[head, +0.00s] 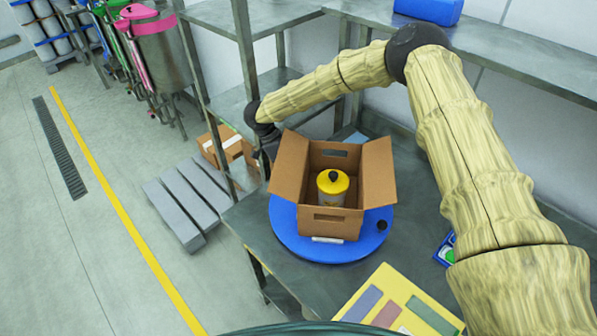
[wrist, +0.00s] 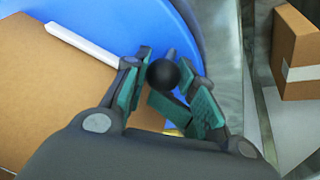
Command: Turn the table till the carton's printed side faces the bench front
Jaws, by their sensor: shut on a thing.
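The blue round table (head: 290,240) stands on the bench, with a black knob (head: 382,225) at its right edge. The open brown carton (head: 310,222) stands on it, flaps spread. The carton side toward the head camera has a hand slot and no clear print; its other sides are mostly hidden. My gripper (wrist: 172,82) is at the table's far left edge, shut on a second black knob (wrist: 163,73). In the head view the carton's left flap partly hides my gripper.
A yellow canister (head: 333,184) with a black knob sits in the carton. A white bar (head: 327,239) lies at the table's near edge. A yellow board (head: 375,288) lies in front. A shelf post (head: 245,70) rises close to my wrist. A taped box (head: 233,146) is beyond the bench.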

